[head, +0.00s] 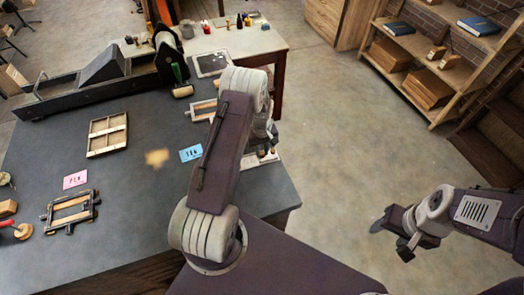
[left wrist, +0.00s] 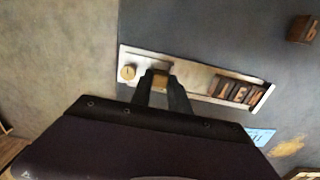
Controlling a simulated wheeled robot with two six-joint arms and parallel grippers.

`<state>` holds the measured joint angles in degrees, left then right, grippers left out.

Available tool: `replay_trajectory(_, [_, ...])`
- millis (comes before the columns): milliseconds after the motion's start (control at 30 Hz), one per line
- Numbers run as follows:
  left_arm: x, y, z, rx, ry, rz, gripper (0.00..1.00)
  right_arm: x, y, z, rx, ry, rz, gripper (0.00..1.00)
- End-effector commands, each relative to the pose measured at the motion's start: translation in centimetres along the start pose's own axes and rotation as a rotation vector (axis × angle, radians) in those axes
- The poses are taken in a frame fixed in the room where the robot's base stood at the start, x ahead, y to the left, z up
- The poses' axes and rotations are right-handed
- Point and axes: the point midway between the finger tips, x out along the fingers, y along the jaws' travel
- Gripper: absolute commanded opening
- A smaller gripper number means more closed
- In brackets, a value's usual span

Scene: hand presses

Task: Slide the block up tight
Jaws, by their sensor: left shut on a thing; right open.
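In the left wrist view, a pale metal composing tray (left wrist: 200,80) lies on the dark grey table. Dark brown letter pieces (left wrist: 238,92) stand in a row at its right end. A small tan wooden block (left wrist: 161,79) sits in the tray left of the letters, with a stretch of bare tray between. My left gripper (left wrist: 160,88) is shut on this block. In the head view the tray (head: 262,159) is mostly hidden by my left arm, and so is the block. My right gripper (head: 391,240) is open and empty, off the table over the floor.
A round brass knob (left wrist: 127,72) is at the tray's left end. A brown block (left wrist: 302,29) lies beyond the letters. Blue (head: 191,153) and pink (head: 75,180) cards, wooden frames (head: 107,135) and a long dark press (head: 75,84) are on the table.

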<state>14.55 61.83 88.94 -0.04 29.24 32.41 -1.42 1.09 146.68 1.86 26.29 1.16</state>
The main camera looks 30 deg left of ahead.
Motion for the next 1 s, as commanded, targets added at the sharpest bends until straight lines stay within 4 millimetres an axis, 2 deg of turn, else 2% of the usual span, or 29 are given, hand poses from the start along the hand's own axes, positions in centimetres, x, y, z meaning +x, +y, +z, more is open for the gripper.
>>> replay_trajectory(133, [-0.1,-0.4,-0.1,-0.001,0.001,0.001,0.0,0.0,0.0,0.0,0.0,0.0,0.0,0.57])
replay_trajectory(300, [-0.1,-3.2,-0.1,-0.004,0.0,0.0,0.0,-0.2,0.0,0.0,0.0,0.0,0.0,0.57])
replay_trajectory(400, [-0.1,-4.2,-0.1,-0.002,0.001,0.001,0.0,-0.2,0.0,0.0,0.0,0.0,0.0,0.57])
replay_trajectory(700, [0.0,-4.5,-0.1,0.001,0.001,0.001,0.0,-0.2,0.0,0.0,0.0,0.0,0.0,0.57])
replay_trajectory(733, [0.0,-4.5,-0.1,0.001,0.001,0.001,0.27,-0.2,0.0,0.0,0.0,0.0,0.0,0.57])
replay_trajectory(767, [0.0,-4.5,-0.1,0.001,0.001,0.001,0.31,-0.2,0.0,0.0,0.0,0.0,0.0,0.57])
replay_trajectory(1000, [0.0,-4.5,0.0,0.0,0.001,0.001,0.31,-0.2,0.0,0.0,0.0,0.0,0.0,0.57])
